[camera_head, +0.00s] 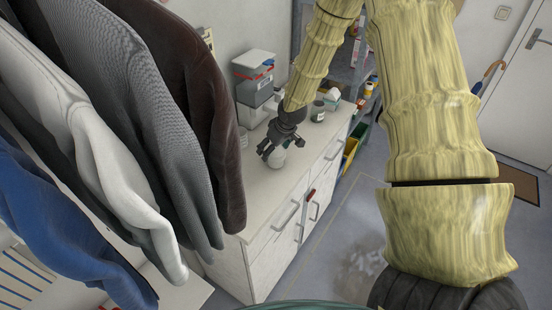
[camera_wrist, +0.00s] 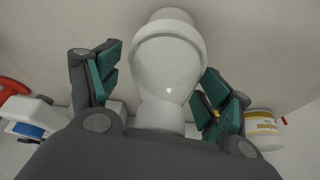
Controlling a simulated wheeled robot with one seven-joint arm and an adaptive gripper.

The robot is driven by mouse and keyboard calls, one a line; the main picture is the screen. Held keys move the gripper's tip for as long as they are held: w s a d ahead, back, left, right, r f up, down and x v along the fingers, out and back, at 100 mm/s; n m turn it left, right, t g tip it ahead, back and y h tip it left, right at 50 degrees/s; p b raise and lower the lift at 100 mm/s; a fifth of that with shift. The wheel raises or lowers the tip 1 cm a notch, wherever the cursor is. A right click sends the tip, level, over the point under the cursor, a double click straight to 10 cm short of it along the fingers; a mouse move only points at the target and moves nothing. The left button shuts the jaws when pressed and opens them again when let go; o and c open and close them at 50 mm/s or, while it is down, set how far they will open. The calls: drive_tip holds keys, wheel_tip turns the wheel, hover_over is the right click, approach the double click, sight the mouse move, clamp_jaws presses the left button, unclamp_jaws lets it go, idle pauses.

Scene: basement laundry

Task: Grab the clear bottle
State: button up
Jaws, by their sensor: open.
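A pale, whitish bottle-shaped thing (camera_wrist: 166,70) with a wide rounded body and a narrower part fills the middle of the wrist view. It looks white rather than plainly clear. My gripper (camera_wrist: 162,80) is open, with one teal-padded finger on each side of it. Gaps show between the pads and its sides, so nothing is gripped. In the head view my gripper (camera_head: 268,155) hangs low over the white counter (camera_head: 262,200), and a small pale thing (camera_head: 277,158) shows beside and partly behind its fingers.
Clothes (camera_head: 140,110) hang at the left, near the counter. A jar (camera_head: 318,111) and a white container (camera_head: 332,97) stand right of my gripper. The counter's near part is clear.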

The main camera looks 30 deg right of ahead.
drive_tip(key=c, duration=1.1)
drive_tip(key=shift+o, duration=0.2)
